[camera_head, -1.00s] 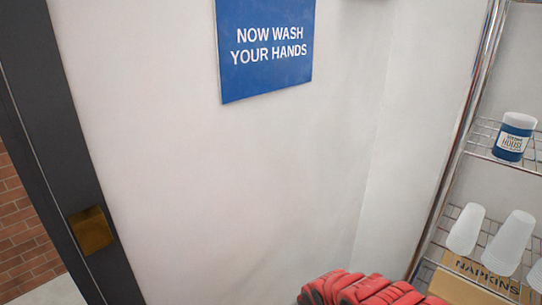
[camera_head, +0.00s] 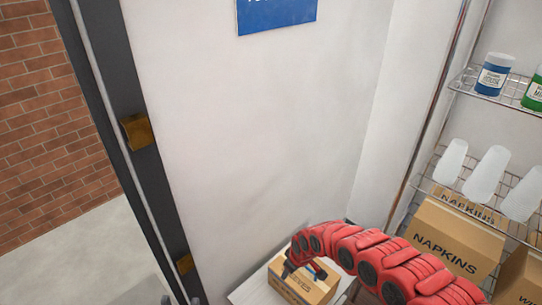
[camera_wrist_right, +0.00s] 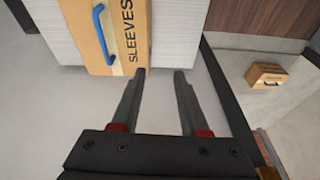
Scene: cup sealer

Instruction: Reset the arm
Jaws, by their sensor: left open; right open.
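My right arm is red and black and reaches in from the lower right in the head view. Its gripper end is partly hidden beside a cardboard box with a blue handle (camera_head: 300,287). In the right wrist view my right gripper (camera_wrist_right: 160,72) is open with nothing between its fingers. Its fingertips are close to the cardboard box marked SLEEVES (camera_wrist_right: 118,50), which has a blue handle; I cannot tell whether they touch it.
A wire shelf at the right holds white cup stacks (camera_head: 487,174), a blue-labelled jar (camera_head: 493,75) and a NAPKINS box (camera_head: 452,240). A white wall with a blue sign (camera_head: 277,14) and a dark door frame (camera_head: 140,165) stand ahead. Another small box (camera_wrist_right: 268,76) lies at right.

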